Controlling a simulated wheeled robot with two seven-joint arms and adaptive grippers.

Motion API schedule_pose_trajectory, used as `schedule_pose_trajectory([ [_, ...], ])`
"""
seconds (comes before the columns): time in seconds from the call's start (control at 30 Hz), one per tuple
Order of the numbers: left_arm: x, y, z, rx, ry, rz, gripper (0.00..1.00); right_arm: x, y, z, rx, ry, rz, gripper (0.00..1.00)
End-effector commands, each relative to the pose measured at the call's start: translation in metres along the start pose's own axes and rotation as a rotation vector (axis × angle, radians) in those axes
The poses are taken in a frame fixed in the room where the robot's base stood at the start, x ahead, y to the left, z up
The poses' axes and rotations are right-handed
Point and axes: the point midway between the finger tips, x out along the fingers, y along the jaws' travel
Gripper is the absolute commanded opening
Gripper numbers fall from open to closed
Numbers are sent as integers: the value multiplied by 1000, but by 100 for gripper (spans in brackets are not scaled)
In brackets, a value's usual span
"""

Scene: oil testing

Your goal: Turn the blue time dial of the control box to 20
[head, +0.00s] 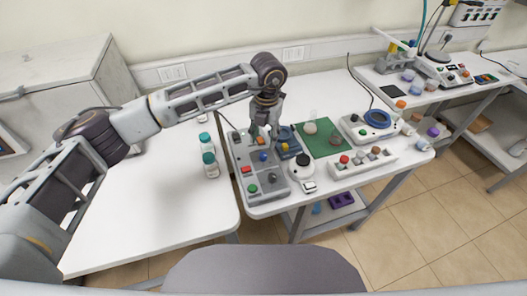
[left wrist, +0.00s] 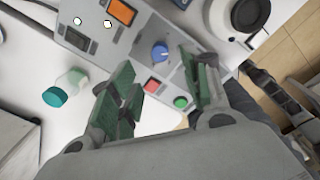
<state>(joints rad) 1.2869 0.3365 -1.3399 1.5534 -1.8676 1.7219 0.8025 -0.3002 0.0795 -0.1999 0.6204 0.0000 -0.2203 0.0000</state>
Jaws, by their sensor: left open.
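The grey control box (head: 263,178) lies on the white table in the head view, below my left gripper (head: 262,128). In the left wrist view the box's blue time dial (left wrist: 159,52) has a small light mark on its rim. My left gripper (left wrist: 160,78) is open there, with green-padded fingers apart on either side of the picture middle. The dial shows in the gap beyond the fingertips, and nothing is held. An orange display (left wrist: 121,13), a red button (left wrist: 152,85) and a green button (left wrist: 180,102) are on the box. The dial's setting is too small to read.
The left table is mostly clear.

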Motion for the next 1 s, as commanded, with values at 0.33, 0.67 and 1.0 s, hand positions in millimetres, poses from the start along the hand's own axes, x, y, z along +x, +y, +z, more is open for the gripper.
schedule_pose_trajectory([
  [0.33,46,0,-1,0,3,0,47,-11,0,-1,0,1,0,0],
  [0.67,79,0,0,-1,1,1,47,-18,1,-2,0,1,0,0],
  [1.0,86,0,0,0,0,0,47,-18,1,-2,0,0,0,0],
])
